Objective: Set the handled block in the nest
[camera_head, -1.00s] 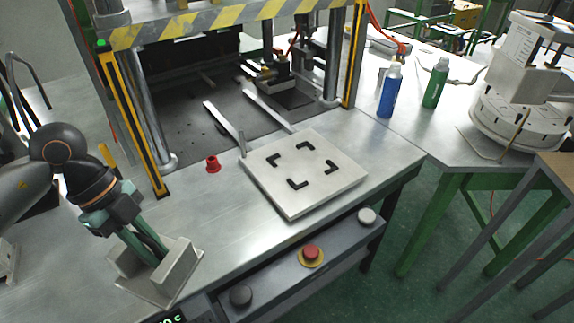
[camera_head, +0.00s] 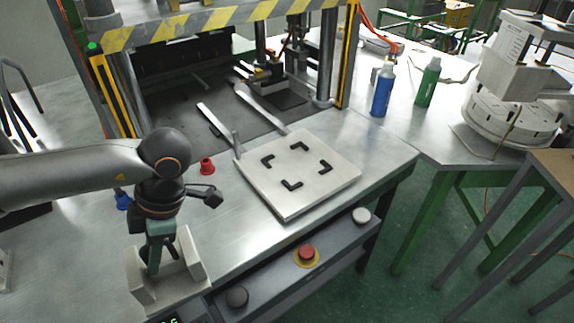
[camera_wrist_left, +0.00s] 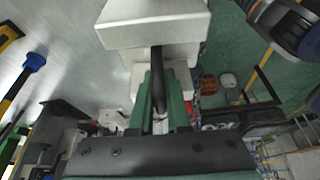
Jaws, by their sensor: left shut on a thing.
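The handled block (camera_head: 192,256) is a pale grey block with raised parts, at the lower left of the head view near the table's front edge. My left gripper (camera_head: 153,264) points down and is shut on its handle. In the left wrist view the block (camera_wrist_left: 152,22) fills the top middle, and a dark bar lies between the green fingers of the gripper (camera_wrist_left: 161,98). I cannot tell its height over the table. The nest (camera_head: 296,166), marked by several black corner brackets on a pale square plate (camera_head: 256,180), is empty, right of the block. My right gripper is not in view.
A red knob-like part (camera_head: 207,166) stands on the table left of the plate. A small upright pin (camera_head: 236,143) is at the plate's left corner. The press (camera_head: 240,18) rises behind. Blue (camera_head: 382,90) and green (camera_head: 428,82) bottles stand at right.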

